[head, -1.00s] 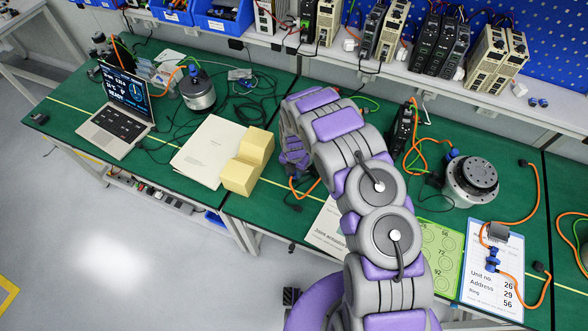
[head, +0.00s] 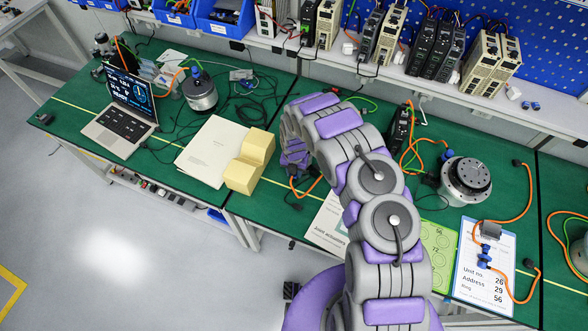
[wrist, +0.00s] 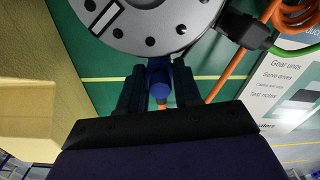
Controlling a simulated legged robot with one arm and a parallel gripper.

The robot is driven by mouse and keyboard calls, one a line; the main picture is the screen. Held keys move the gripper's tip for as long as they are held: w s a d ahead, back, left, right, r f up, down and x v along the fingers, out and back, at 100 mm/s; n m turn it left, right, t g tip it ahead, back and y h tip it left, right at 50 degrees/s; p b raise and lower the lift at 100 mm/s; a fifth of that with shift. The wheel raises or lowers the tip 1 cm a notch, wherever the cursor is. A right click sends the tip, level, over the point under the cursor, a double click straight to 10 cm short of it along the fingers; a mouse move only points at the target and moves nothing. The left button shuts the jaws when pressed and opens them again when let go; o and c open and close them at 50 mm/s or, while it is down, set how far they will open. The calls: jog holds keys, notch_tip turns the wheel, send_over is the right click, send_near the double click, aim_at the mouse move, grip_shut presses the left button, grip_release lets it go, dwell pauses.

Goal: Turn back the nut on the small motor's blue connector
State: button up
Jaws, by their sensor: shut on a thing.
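In the wrist view the small motor (wrist: 150,18) is a grey round flange with dark holes at the top edge, partly cut off. Its blue connector (wrist: 160,82) points from the motor towards my gripper (wrist: 160,90). The two dark fingers are shut on the blue connector, one on each side; the nut's outline is too dark to make out. In the head view my gripper (head: 294,162) is low over the green bench beyond my bent arm, and the arm hides the small motor there. An orange cable (head: 303,188) loops out beside the gripper.
Yellow foam blocks (head: 249,162) and papers (head: 212,150) lie left of my gripper. A larger grey motor (head: 466,180), a green card (head: 437,250) and a clipboard (head: 484,268) lie right of my arm. A laptop (head: 124,112) stands further left.

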jog(key=shift+o, duration=0.3)
jog(key=shift+n+p, duration=1.6)
jog(key=shift+p, duration=0.95)
jog(key=shift+o, duration=0.2)
jog(key=shift+r+n+p, duration=0.1)
jog(key=shift+n+p, duration=0.75)
jog(key=shift+n, duration=0.05)
jog(key=shift+n+p, duration=0.8)
jog(key=shift+n, duration=0.3)
jog(key=shift+s+n+p, duration=0.15)
jog(key=shift+n+p, duration=0.2)
jog(key=shift+n, duration=0.05)
jog(key=shift+w, duration=0.2)
jog(key=o, duration=0.6)
jog(key=shift+o, duration=0.2)
